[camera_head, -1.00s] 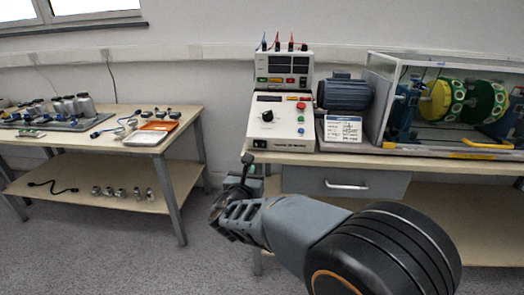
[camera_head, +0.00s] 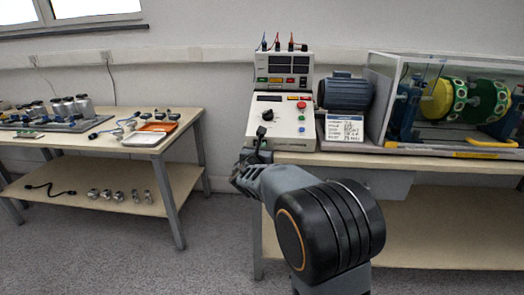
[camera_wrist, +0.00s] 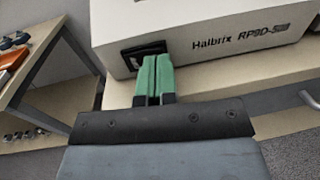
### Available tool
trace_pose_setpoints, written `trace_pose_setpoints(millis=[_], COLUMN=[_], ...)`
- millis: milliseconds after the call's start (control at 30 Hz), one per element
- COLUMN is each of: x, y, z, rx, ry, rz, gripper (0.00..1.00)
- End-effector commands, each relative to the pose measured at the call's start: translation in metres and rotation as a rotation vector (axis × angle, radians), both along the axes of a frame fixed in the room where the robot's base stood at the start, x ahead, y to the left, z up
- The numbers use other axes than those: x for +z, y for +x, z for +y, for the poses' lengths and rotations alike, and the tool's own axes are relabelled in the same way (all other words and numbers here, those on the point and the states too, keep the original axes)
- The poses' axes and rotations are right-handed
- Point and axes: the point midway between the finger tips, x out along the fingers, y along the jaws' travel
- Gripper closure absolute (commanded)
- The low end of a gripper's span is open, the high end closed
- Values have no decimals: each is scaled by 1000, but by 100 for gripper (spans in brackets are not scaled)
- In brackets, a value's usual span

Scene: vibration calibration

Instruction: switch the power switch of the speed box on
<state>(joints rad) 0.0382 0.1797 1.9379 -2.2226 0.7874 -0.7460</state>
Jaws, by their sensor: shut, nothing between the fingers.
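The speed box (camera_head: 280,118) is a cream-coloured unit with a black knob, a small display and coloured buttons, standing at the bench's left end. In the wrist view its front face (camera_wrist: 225,35) carries the lettering "Halbrix RP9D". The black power switch (camera_wrist: 143,50) is low on that face, at its left end. My gripper (camera_wrist: 154,78) is shut and empty, its two green fingers together in front of the switch and hiding part of it. I cannot tell whether they touch it or how the switch is set. In the head view my gripper (camera_head: 261,134) hides the switch.
A metering unit (camera_head: 284,69) stands behind the speed box. A blue motor (camera_head: 345,92), a label plate (camera_head: 344,130) and a clear-walled enclosure (camera_head: 380,98) stand to the right. A second table (camera_head: 100,142) with small parts is at the left, with open floor between.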

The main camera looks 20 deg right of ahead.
Motion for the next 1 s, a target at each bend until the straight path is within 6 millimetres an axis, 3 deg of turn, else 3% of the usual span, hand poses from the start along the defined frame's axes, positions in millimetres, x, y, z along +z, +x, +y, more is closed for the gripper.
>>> trace_pose_setpoints(millis=[767, 1000], x=[0, -1], y=[6, -9], z=[-5, 3], rx=[0, 1], ry=[-1, -1], rz=[1, -2], gripper=[100, 100])
